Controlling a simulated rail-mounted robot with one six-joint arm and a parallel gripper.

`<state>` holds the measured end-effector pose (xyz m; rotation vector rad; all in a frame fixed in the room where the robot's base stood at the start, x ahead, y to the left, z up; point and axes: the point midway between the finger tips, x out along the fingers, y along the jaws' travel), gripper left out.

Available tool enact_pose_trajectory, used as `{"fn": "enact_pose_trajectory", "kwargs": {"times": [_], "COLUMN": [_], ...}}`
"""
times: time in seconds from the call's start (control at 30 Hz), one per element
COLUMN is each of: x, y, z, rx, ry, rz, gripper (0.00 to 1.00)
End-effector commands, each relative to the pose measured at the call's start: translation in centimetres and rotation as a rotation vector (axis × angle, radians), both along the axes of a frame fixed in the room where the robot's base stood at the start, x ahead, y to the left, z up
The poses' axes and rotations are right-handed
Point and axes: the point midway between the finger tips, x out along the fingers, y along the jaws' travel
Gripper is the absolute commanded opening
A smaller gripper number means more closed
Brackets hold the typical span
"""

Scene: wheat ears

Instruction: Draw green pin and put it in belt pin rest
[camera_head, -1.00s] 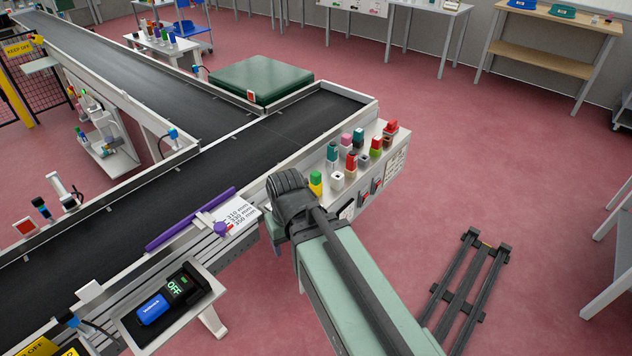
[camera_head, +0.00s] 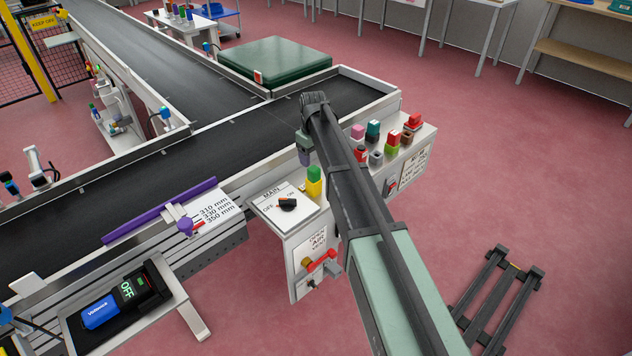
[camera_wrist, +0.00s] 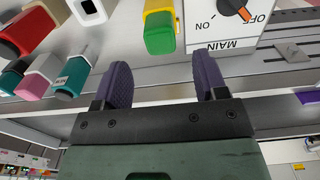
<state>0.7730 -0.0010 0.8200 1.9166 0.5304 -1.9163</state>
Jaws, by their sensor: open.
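The green pin (camera_head: 314,174) stands upright in a yellow holder (camera_head: 314,189) on the control panel's left part, beside the MAIN switch plate. In the wrist view the green pin (camera_wrist: 161,40) and its yellow holder (camera_wrist: 159,8) are just beyond my fingertips, centred between them. My gripper (camera_wrist: 163,72) is open with nothing between its two purple-grey fingers. In the head view my gripper (camera_head: 304,155) is partly hidden by my arm, just up and left of the green pin. I cannot tell which thing is the belt pin rest.
Several pins and holders stand close by, including a pink pin (camera_head: 357,131), a teal pin (camera_head: 373,128) and a red pin (camera_head: 393,137). A white square holder with a dark opening (camera_wrist: 88,10) is beside the yellow one. The MAIN switch (camera_head: 286,204) is at the left. The conveyor belt (camera_head: 225,140) lies behind.

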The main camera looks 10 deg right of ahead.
Motion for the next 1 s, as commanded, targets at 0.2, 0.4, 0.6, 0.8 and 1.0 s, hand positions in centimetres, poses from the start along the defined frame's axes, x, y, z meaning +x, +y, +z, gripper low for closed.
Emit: {"fn": "enact_pose_trajectory", "kwargs": {"times": [0.2,0.4,0.6,0.8,1.0], "x": [0.0,-0.2,-0.2,-0.2,-0.2], "y": [0.0,0.1,0.1,0.1,0.1], "z": [-2.5,-5.3,-8.0,-7.5,-7.5], "rx": [0.0,0.0,0.0,0.0,0.0], "ry": [0.0,0.0,0.0,0.0,0.0], "rz": [-0.001,-0.002,-0.002,-0.002,-0.002], "gripper": [0.66,0.66,0.66,0.64,0.34]}}
